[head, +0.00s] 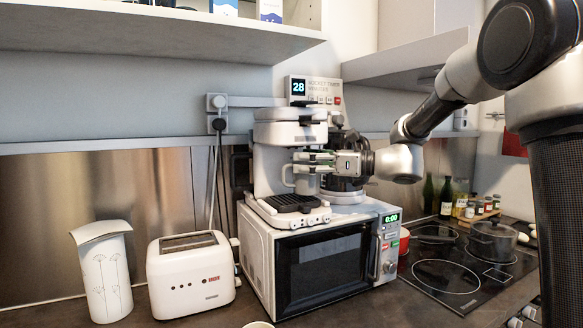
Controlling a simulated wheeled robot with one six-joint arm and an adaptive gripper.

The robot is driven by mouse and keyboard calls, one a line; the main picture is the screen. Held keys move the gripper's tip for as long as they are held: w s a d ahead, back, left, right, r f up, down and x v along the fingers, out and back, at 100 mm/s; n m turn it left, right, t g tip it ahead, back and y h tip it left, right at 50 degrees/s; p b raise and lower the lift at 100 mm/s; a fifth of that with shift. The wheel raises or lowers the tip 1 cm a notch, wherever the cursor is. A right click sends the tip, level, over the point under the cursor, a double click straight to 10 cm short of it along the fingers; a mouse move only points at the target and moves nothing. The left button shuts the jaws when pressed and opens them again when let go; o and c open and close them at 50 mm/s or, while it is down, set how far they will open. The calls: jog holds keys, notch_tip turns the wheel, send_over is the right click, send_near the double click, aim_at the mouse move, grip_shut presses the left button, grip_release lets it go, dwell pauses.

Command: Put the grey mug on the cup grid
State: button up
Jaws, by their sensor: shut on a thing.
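The grey mug (305,184) is at the front of the white coffee machine (288,132), above the right part of the cup grid. My gripper (305,163) reaches in from the right and is shut on the mug near its top, with the fingers partly hiding it. The mug looks upright, its handle towards the left. The dark cup grid (285,203) is at the machine's foot. I cannot tell whether the mug's bottom touches the grid.
The coffee machine stands on a microwave (257,262). A white toaster (190,285) and a paper-roll-like white container (103,280) are to the left. A hob with a pot (492,241) is at the right. A shelf (150,32) hangs above.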

jog(key=a, duration=0.1)
jog(key=w+a+f, duration=0.1)
jog(key=a, duration=0.1)
jog(key=shift+w+a+f, duration=0.15)
jog(key=shift+w+a, duration=0.15)
jog(key=shift+a, duration=0.1)
jog(key=shift+f, duration=0.2)
jog(key=o, duration=1.3)
